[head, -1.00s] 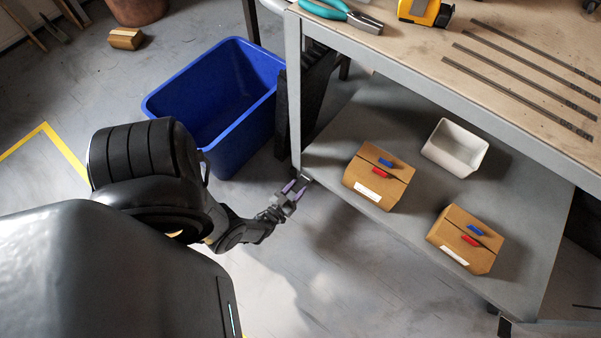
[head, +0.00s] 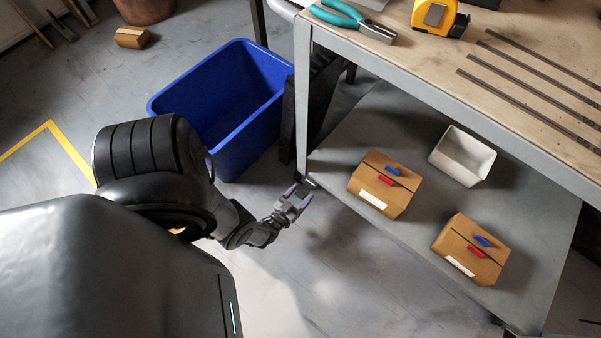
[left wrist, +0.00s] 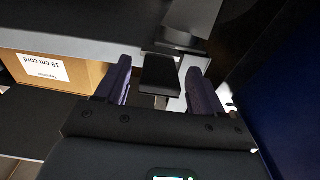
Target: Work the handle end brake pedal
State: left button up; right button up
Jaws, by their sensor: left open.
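The cart (head: 352,61) stands on the right; its near-left leg (head: 303,110) comes down beside the blue bin. A small dark piece at the foot of that leg, which looks like the brake pedal (head: 306,181), is just beyond my left gripper (head: 299,196). In the left wrist view a black flat pedal (left wrist: 160,74) shows between the two purple fingers of my left gripper (left wrist: 158,82), under the cart's shelf edge. The fingers are open, with gaps on both sides of the pedal. I cannot tell whether the pedal is up or down. My right gripper is not in view.
A blue bin (head: 168,103) stands left of the cart leg, close to my left arm. The lower shelf (head: 345,150) holds two cardboard boxes (head: 367,195) (head: 451,255) and a white tray (head: 442,163). Pliers, a tape measure and metal strips lie on top. The floor in front is clear.

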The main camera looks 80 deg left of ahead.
pick_arm(q)
jog(key=shift+s+d, duration=0.1)
jog(key=shift+s+d, duration=0.1)
jog(key=shift+s, duration=0.1)
jog(key=v, duration=1)
